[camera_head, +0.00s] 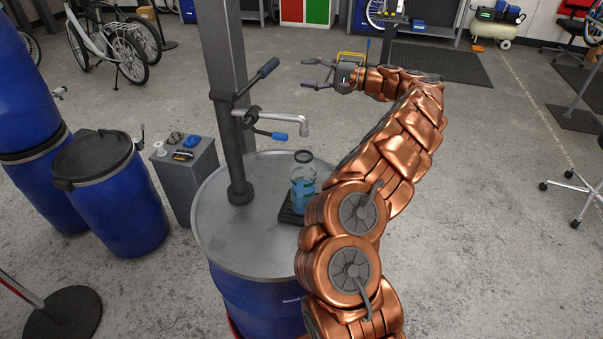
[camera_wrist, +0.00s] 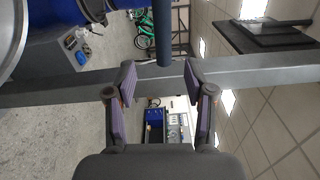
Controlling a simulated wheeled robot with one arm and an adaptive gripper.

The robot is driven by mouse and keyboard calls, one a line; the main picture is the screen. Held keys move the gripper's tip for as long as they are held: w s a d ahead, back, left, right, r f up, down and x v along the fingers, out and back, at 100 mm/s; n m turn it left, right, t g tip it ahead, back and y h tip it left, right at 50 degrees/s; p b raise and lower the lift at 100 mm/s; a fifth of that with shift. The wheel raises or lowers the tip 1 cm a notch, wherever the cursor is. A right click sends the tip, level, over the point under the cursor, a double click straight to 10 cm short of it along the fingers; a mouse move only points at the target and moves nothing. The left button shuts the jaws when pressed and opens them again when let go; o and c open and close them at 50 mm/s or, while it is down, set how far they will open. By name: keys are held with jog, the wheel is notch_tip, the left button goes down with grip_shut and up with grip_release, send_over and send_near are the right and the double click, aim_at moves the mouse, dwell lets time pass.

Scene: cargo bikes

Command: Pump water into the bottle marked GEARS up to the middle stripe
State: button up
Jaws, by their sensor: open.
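In the head view a clear bottle (camera_head: 303,186) with a dark rim stands upright on a small black pad (camera_head: 288,214) on the drum lid, below the spout. Blue shows in its lower part; I cannot read its marking or tell the stripes. My gripper (camera_head: 304,73) is open and empty, to the right of the upper grip. In the wrist view a dark blue grip (camera_wrist: 163,30) shows beyond the open fingertips (camera_wrist: 160,74).
The pump stands on a blue drum (camera_head: 215,240) with a grey lid. Other blue drums (camera_head: 110,190) and a grey box (camera_head: 190,185) with small items stand at left. My arm passes right of the bottle. The floor at right is mostly clear, with a stool base (camera_head: 578,190).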

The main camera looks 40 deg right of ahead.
aim_at(273, 69)
jog(key=b+x, duration=0.2)
jog(key=x, duration=0.1)
jog(key=b+x, duration=0.1)
jog(key=x, duration=0.1)
jog(key=shift+a+r, duration=0.3)
jog(key=p+x, duration=0.1)
jog(key=x, duration=0.5)
jog(key=shift+w+p, duration=0.1)
jog(key=shift+p, duration=0.2)
jog(key=shift+f, duration=0.1)
grip_shut()
